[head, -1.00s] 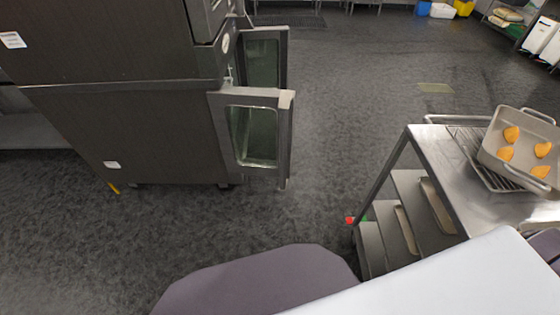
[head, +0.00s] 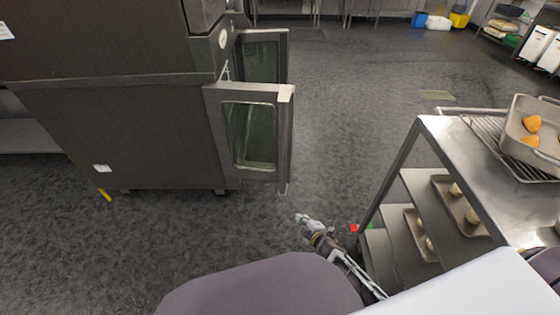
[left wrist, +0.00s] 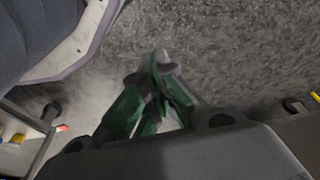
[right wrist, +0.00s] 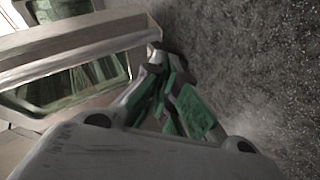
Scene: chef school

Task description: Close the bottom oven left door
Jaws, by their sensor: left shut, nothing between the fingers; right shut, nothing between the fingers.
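The bottom oven's two glass-paned doors stand open from the front of the dark oven (head: 110,130). The nearer one, the left door when facing the oven, is the bottom oven left door (head: 287,140). It juts out to the right, and the other door (head: 283,60) stands behind it. My right gripper (head: 301,217) is shut and empty, below and right of the nearer door in the head view. In the right wrist view a glass-paned door (right wrist: 80,60) lies close to the shut fingertips (right wrist: 155,52); contact is unclear. My left gripper (left wrist: 163,60) is shut and empty over the floor.
A steel trolley (head: 455,135) with trays on its shelves stands to the right. A pan (head: 515,145) with orange-brown food sits on its top. Dark open floor (head: 350,85) lies between oven and trolley. The trolley also shows in the left wrist view (left wrist: 40,125).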

